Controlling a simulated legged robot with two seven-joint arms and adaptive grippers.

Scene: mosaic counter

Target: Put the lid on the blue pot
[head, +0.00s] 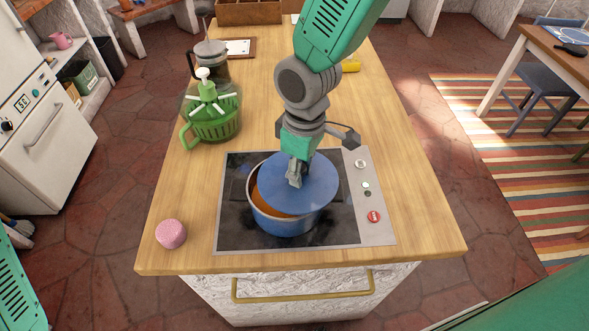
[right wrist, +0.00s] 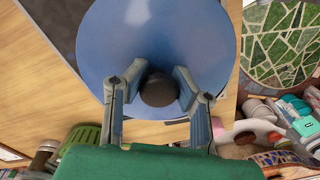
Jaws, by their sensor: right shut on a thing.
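The blue pot (head: 285,226) stands on the black cooktop, with orange contents showing at its left and front inside. The blue lid (head: 319,188) is over the pot, shifted to the right and back, so part of the opening stays uncovered. My right gripper (head: 296,179) is above the lid and shut on its knob. In the right wrist view the fingers (right wrist: 158,85) are on both sides of the dark round knob (right wrist: 159,90) of the lid (right wrist: 150,35). I cannot tell whether the lid touches the rim. My left gripper is not in view.
The cooktop (head: 235,228) is set in a wooden counter (head: 420,215). A pink round object (head: 171,234) lies at the front left. A green juicer-like container (head: 213,115) and a glass press (head: 211,62) stand at the back left. The counter's right side is clear.

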